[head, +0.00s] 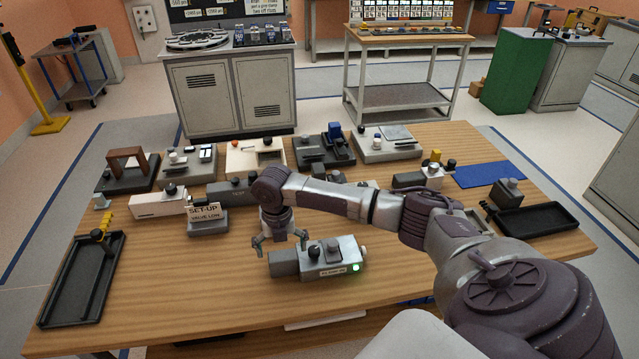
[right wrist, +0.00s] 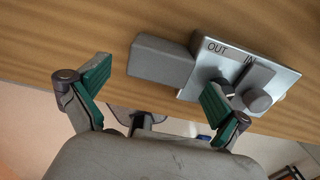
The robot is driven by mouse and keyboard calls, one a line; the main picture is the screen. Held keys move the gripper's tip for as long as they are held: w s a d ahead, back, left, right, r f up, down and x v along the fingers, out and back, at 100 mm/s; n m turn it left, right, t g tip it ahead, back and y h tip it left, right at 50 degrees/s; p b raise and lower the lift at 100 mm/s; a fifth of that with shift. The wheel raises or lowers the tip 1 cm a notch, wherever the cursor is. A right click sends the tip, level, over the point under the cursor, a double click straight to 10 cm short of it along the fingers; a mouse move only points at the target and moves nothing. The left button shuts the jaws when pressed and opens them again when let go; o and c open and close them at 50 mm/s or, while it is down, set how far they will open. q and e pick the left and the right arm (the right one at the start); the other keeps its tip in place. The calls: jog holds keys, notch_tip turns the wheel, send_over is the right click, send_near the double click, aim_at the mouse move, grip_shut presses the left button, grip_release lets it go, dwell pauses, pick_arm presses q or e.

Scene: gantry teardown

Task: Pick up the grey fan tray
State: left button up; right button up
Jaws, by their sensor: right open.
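A grey block (head: 284,263), which looks like the grey fan tray, sits against the left end of a silver unit (head: 340,250) near the table's front edge. In the right wrist view the grey block (right wrist: 160,62) joins the silver unit (right wrist: 228,68), whose face reads OUT and IN and carries dark round knobs. My right gripper (head: 281,240) is open, fingers pointing down, just behind and above the block. In the right wrist view its green-padded fingers (right wrist: 155,88) are spread and empty; the right one overlaps the silver unit. My left gripper is not in view.
A dark tray with a yellow-handled tool (head: 72,300) lies at the left, another dark tray (head: 540,219) at the right. A SET-UP sign block (head: 207,220) stands left of the gripper. Several fixtures line the back near a blue mat (head: 490,173). The front-left wood is clear.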

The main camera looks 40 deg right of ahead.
jog(key=shift+f, duration=0.95)
jog(key=shift+c, duration=0.2)
jog(key=c, duration=1.6)
jog(key=shift+r, duration=0.1)
jog(key=shift+c, duration=0.6)
